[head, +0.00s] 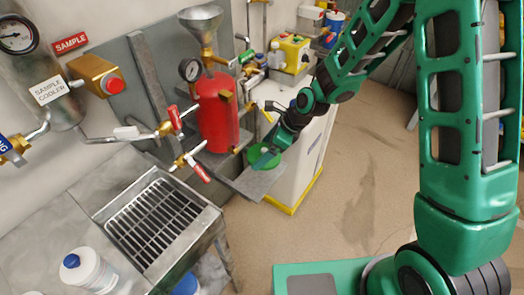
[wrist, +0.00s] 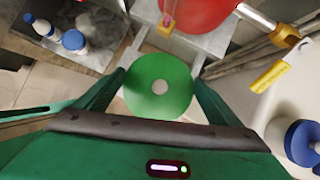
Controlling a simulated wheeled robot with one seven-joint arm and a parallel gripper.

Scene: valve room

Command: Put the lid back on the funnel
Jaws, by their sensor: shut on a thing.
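The funnel (head: 203,22) is a grey metal cone, wide end up, above the red cylinder (head: 215,112) at upper middle of the head view. The lid (head: 265,153) is a round green disc at the grey shelf plate (head: 258,183), right of and below the funnel. In the wrist view the lid (wrist: 160,95) shows from above with a pale round centre. My gripper (head: 264,159) is at the lid, and in the wrist view its green fingers (wrist: 160,82) are shut on either side of it. I cannot tell whether the lid touches the plate.
A pressure gauge (head: 190,69) and red-handled valves (head: 176,117) crowd the red cylinder's left side. A yellow device (head: 295,52) stands behind the shelf. A metal sink with a grate (head: 152,222) is at lower left, with a white bottle (head: 88,272). Floor is clear at right.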

